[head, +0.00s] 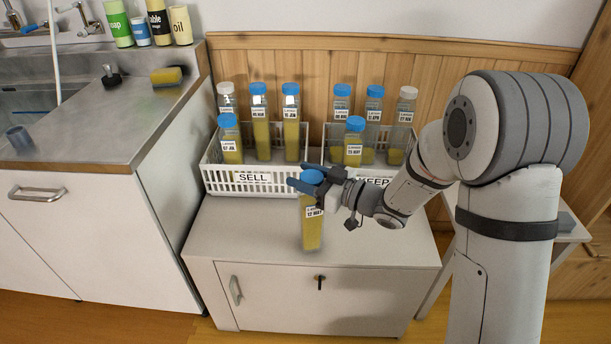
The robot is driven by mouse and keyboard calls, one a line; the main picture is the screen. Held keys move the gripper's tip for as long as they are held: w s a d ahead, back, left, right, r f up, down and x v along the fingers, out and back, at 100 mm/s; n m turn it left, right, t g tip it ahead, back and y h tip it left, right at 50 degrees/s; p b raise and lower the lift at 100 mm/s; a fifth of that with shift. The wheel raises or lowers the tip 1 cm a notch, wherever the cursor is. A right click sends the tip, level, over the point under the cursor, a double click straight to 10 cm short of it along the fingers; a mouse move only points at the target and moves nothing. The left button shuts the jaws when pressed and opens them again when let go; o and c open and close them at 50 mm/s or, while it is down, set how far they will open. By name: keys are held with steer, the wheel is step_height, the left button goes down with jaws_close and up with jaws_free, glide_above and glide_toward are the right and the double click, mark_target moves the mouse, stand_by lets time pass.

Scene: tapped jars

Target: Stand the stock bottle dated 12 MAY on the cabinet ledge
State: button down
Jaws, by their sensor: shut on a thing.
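My gripper (318,190) is shut on a clear bottle (312,230) with a blue cap and yellow-green contents. Its label reads 12 MAY. The jaws close around the bottle's upper part, just below the cap, and hide some of it. The bottle is upright over the bare front part of the pale cabinet ledge (225,228), in front of the two crates. I cannot tell whether its base touches the ledge or hangs slightly above it.
A white crate marked SELL (222,183) and one marked KEEP (403,176) stand at the ledge's back, each holding several bottles. The ledge is clear left and right of the held bottle. A sink counter (150,125) stands at left.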

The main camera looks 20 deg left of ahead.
steer(key=shift+f+b, duration=0.45)
steer(key=shift+f, duration=0.05)
stand_by(1.2)
steer(key=c, duration=0.9)
jaws_free()
steer(key=o, duration=0.3)
steer(key=shift+f, duration=0.1)
steer(key=shift+d, duration=0.1)
steer(key=shift+v, duration=3.9)
steer(key=p+v, duration=0.1)
steer(key=v, duration=0.7)
steer(key=shift+p, duration=0.35)
